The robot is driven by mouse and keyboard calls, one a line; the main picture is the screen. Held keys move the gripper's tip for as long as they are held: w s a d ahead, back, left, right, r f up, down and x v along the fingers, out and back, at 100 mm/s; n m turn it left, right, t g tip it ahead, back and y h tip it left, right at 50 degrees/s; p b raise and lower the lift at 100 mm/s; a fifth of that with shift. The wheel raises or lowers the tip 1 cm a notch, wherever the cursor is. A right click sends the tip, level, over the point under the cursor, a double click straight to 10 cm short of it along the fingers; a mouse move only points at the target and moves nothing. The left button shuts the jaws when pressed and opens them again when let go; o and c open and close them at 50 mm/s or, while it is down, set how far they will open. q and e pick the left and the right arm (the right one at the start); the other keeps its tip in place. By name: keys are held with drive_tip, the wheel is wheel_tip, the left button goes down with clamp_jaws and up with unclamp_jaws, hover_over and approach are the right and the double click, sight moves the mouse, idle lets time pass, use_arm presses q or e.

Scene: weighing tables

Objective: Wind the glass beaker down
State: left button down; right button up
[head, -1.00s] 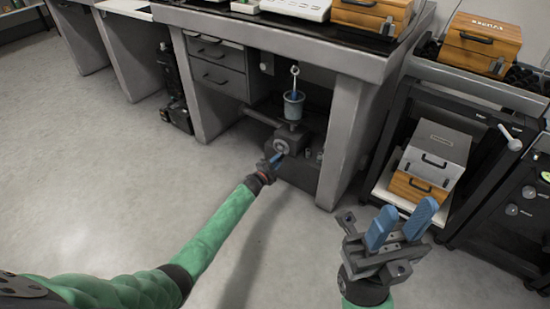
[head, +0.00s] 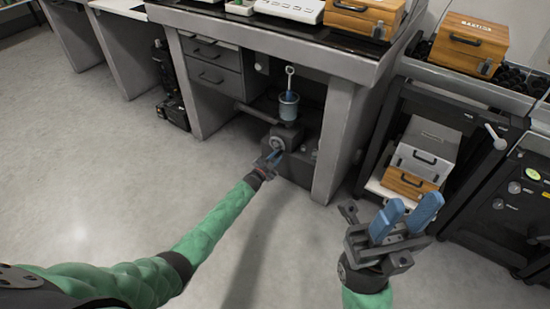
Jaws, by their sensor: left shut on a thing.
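The glass beaker (head: 289,107) stands upright under the table, with a ringed rod rising out of it. It rests on the small top of a dark grey jack (head: 303,140), whose round winding hub faces me. My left gripper (head: 273,158) is at the front of the jack, just below the hub, shut on what seems to be the crank handle. The handle is small and mostly hidden by the fingers. My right gripper (head: 406,216) is open and empty, in front and to the right, well apart from the jack.
The grey table (head: 338,140) has a leg close to the right of the jack and drawers (head: 212,62) to its left. A black cart (head: 375,150) with boxes stands at right. The floor to the left is clear.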

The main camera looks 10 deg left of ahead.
idle(0.3)
use_arm(q)
drive_tip(key=c, duration=1.3)
unclamp_jaws()
drive_tip(key=p+v, duration=0.2)
drive_tip(key=v, duration=0.6)
drive_tip(key=shift+w, duration=0.1)
